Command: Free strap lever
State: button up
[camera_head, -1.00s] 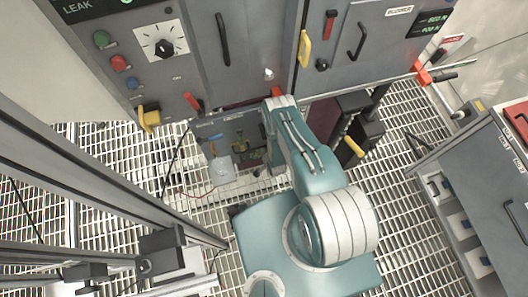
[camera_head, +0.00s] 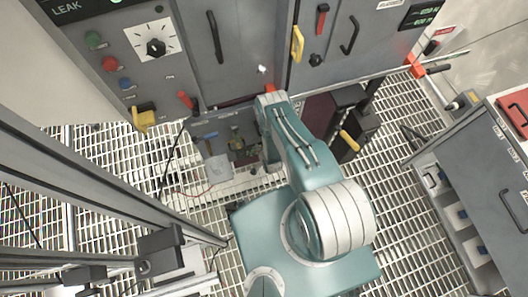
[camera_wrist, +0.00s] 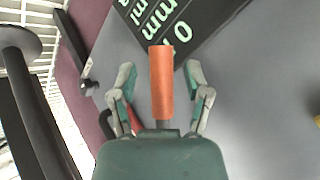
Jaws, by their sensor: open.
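In the wrist view, an orange-red cylindrical handle (camera_wrist: 161,82) on a short grey stem stands between my gripper's fingers (camera_wrist: 161,88). It looks like a lever, but I cannot tell if it is the strap lever. The fingers are spread on either side, with visible gaps between them and the handle. My gripper is open. In the head view, the end of my arm reaches the lower edge of the grey cabinet, and my gripper is not clearly visible there. A small red part (camera_head: 271,88) shows just beyond the arm's end.
The grey cabinet carries a dial (camera_head: 155,47), a red-handled lever (camera_head: 321,20) and yellow handles (camera_head: 297,44). An orange clamp-like part (camera_head: 414,66) sits at its right edge. A drawer unit (camera_head: 470,165) stands at right. Metal rails cross the lower left. Grated floor is open between.

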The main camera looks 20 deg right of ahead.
jog(key=v, duration=1.1)
jog(key=shift+s+r, duration=0.15)
